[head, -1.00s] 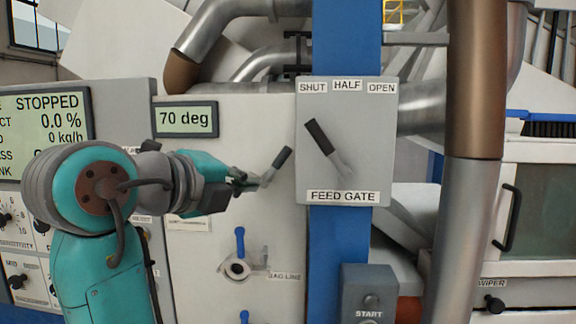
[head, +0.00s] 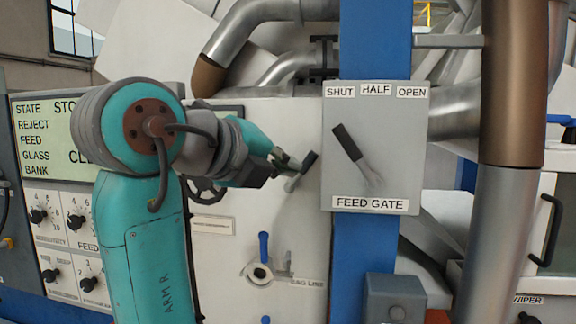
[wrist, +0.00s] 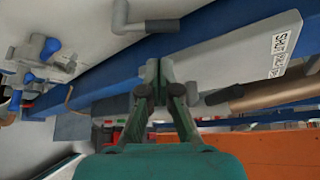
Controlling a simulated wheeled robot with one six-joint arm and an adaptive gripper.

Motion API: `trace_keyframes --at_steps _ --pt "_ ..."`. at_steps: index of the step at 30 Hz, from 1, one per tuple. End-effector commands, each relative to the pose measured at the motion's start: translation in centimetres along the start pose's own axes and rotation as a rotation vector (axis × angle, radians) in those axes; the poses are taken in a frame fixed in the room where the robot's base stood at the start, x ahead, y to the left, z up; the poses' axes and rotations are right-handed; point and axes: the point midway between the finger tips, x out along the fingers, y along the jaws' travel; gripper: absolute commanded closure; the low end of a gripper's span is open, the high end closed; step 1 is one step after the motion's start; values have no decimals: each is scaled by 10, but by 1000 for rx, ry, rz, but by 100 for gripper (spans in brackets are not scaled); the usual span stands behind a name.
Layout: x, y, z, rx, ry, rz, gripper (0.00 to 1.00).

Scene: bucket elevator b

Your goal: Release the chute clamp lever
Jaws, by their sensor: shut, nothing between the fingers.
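A short lever (head: 309,160) with a black grip and grey arm sticks out of the pale panel left of the feed gate box. No readable label names it as the chute clamp. What looks like the same lever (wrist: 150,25) shows at the top of the wrist view. My gripper (head: 291,166) is shut and empty, close to this lever in the head view. In the wrist view my fingertips (wrist: 165,75) are together, apart from the lever and below it in the picture. Whether they touch it cannot be told from the head view.
The feed gate box (head: 414,150) with its dark-gripped lever (head: 347,142) stands just right, on a blue post (head: 357,250). A blue-handled valve (head: 263,247) is below. A brown and grey pipe (head: 512,100) rises at the right.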

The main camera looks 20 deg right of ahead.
Motion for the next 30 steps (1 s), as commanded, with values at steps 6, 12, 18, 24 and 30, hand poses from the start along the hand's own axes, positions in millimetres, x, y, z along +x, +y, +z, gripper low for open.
trace_keyframes --at_steps 6,12,18,24,30 --pt "40 0 -1 -1 3 -2 100" --pt "66 0 0 -3 1 -1 100" --pt "77 0 0 -1 0 0 100" --pt "78 0 0 -1 -1 0 100" --pt "78 0 1 -6 -1 -3 100"
